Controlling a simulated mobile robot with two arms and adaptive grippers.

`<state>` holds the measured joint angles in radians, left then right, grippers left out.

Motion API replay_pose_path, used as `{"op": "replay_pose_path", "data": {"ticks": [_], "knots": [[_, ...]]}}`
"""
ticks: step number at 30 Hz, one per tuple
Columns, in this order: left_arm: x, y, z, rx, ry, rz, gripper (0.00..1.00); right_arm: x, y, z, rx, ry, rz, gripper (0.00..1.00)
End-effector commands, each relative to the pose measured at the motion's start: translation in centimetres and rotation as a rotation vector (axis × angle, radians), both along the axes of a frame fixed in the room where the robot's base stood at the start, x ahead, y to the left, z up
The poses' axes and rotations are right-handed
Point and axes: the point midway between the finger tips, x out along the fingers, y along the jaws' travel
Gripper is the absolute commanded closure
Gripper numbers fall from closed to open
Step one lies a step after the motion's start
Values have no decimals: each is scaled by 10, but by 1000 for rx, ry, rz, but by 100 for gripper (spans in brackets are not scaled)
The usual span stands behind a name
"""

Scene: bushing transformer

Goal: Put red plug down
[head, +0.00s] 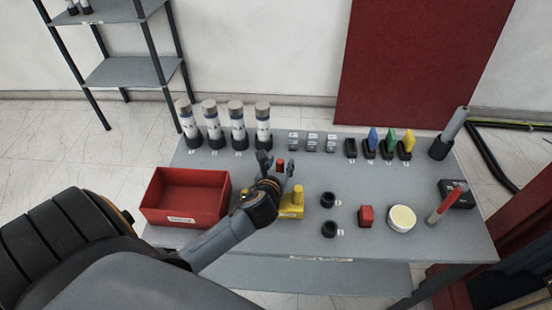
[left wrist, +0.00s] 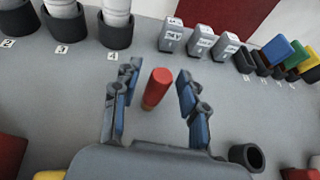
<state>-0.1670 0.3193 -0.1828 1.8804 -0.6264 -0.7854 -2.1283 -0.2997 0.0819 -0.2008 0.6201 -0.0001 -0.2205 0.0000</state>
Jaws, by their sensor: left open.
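The red plug (head: 280,163) is on the grey table, in front of the row of white-and-blue cylinders. In the left wrist view the red plug (left wrist: 157,88) is a red cylinder between my two spread fingers, with a gap on each side. Its lower end meets the grey surface as far as I can see. My left gripper (head: 276,160) is open around the plug; it also shows in the left wrist view (left wrist: 154,88). In the head view the gripper hides part of the plug. My right gripper is not in view.
A red bin (head: 158,207) stands left of my arm. White-and-blue cylinders in dark holders (head: 239,143) and grey blocks (head: 312,143) stand behind. A yellow piece (head: 292,208) is close to my wrist. Black cups (head: 328,199) and a red cube (head: 366,216) lie to the right.

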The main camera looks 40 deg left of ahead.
Motion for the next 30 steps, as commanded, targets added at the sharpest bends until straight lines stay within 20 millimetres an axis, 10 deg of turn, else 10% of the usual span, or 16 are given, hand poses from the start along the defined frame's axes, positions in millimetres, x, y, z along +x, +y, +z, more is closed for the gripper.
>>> {"op": "replay_pose_path", "data": {"ticks": [15, 30], "knots": [[-86, -35, 36, -1, 2, -3, 57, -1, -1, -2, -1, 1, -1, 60], [-99, -40, 44, 0, 1, -1, 57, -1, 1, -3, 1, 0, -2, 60]]}}
